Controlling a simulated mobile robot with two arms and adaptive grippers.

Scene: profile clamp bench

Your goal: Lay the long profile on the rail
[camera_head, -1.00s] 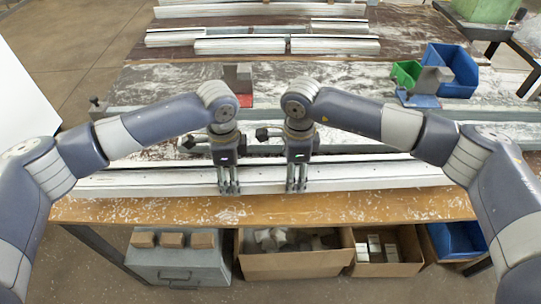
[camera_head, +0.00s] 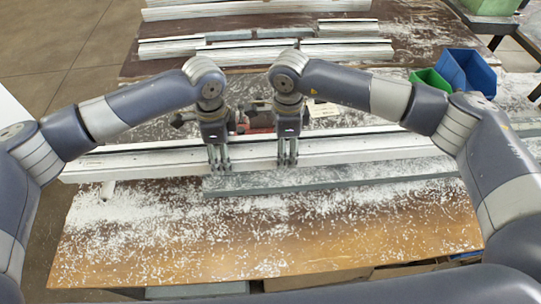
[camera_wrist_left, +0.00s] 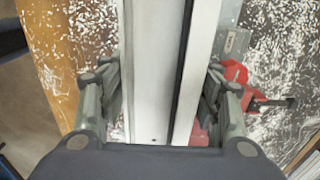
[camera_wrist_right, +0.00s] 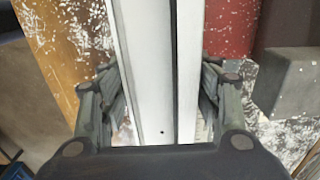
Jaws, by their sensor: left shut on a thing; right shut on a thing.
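The long profile (camera_head: 370,150) is a pale, white-grey bar running left to right across the bench. My left gripper (camera_head: 219,166) and my right gripper (camera_head: 288,161) are shut on it near its middle, a short way apart. The profile passes between the fingers in the left wrist view (camera_wrist_left: 155,70) and the right wrist view (camera_wrist_right: 150,70). A grey bar (camera_head: 350,179), perhaps the rail, lies in front of the profile on the bench. I cannot tell the height of the profile above the bench. A red clamp part (camera_head: 262,122) is partly hidden behind my grippers.
Red clamp parts (camera_wrist_left: 236,74) are close beside the profile in the left wrist view. A red block (camera_wrist_right: 228,30) and a grey block (camera_wrist_right: 288,85) are beside it in the right. Blue (camera_head: 468,72) and green (camera_head: 432,79) bins stand at the right. The front bench top (camera_head: 200,240) carries only chips.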

